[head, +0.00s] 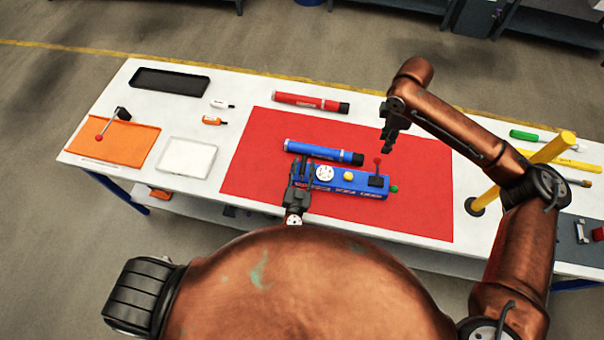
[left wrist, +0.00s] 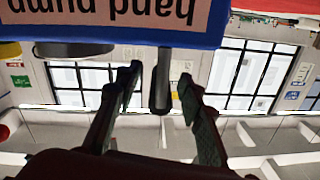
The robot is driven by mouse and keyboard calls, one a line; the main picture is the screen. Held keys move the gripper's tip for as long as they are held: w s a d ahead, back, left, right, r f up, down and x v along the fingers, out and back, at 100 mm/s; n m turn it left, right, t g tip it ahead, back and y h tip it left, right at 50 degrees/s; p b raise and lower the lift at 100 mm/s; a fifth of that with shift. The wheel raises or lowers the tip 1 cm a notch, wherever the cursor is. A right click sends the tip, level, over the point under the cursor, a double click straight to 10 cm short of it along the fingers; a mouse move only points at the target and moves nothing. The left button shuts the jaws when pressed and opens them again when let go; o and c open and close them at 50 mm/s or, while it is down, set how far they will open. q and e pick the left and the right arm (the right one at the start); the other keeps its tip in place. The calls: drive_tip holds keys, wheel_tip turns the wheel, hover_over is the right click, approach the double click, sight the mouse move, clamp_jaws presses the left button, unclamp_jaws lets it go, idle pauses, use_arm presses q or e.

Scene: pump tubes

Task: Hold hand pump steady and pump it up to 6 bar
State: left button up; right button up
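The blue hand pump (head: 335,187) lies on the red mat (head: 250,170). It has a white round gauge (head: 325,174), a yellow knob (head: 348,176), a red-knobbed lever (head: 377,163) and a green end piece (head: 394,189). The gauge reading is too small to tell. My left gripper (head: 302,163) is at the pump's left end. In the left wrist view its fingers (left wrist: 160,82) are apart, with a dark rod (left wrist: 161,92) between them, below the pump's upside-down label (left wrist: 110,10). My right gripper (head: 386,146) points down just above the lever knob; its finger opening is unclear.
A blue tube (head: 318,152) lies behind the pump and a red tube (head: 305,101) farther back. Orange (head: 118,143), white (head: 187,158) and black (head: 168,82) trays are at left. A yellow post (head: 525,172) stands at right. The mat's left part is clear.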

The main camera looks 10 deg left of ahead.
use_arm(q)
drive_tip(key=shift+w+a, duration=0.1)
drive_tip(key=shift+w, duration=0.95)
drive_tip(key=shift+c, duration=0.7)
clamp_jaws()
